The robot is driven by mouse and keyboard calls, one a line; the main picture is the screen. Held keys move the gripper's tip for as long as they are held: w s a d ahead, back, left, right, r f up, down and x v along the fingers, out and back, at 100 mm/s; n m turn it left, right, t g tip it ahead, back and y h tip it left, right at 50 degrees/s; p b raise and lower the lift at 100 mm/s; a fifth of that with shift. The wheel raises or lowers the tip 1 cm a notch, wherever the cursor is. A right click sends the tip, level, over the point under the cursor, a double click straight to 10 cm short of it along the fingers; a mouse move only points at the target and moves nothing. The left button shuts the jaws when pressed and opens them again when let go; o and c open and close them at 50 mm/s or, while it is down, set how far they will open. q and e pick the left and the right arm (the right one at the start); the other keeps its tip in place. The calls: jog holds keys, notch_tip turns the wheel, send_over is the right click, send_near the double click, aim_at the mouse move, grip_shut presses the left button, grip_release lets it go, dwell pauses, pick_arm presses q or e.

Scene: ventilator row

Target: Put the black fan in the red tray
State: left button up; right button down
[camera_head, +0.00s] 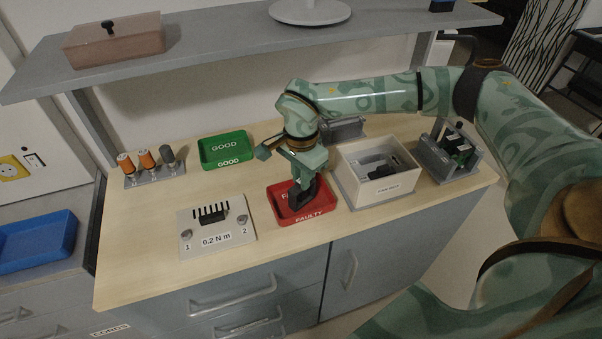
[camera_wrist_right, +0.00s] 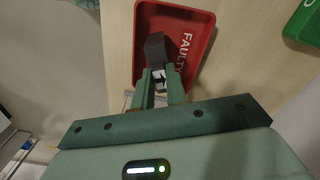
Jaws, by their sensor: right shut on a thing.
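The red tray (camera_head: 277,206), lettered FAULTY, lies on the wooden worktop near its front edge. My right gripper (camera_head: 301,184) is over the tray and shut on the black fan (camera_head: 303,197), a dark block that hangs down from the fingers. In the right wrist view the fan (camera_wrist_right: 155,47) is between the fingertips, with the red tray (camera_wrist_right: 196,22) behind it. I cannot tell whether the fan touches the tray floor. My left gripper is not in view.
A green GOOD tray (camera_head: 227,151) lies behind left. A white bin (camera_head: 381,192) with dark parts stands close right of the red tray. A grey plate marked 0.2 N m (camera_head: 245,232) lies to the left. A shelf (camera_head: 215,42) spans above the back.

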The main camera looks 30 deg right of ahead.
jog(key=c, duration=1.4)
grip_release()
jog(key=shift+f, duration=0.1)
notch_tip(320, 180, up, 13)
jog(key=p, duration=0.2)
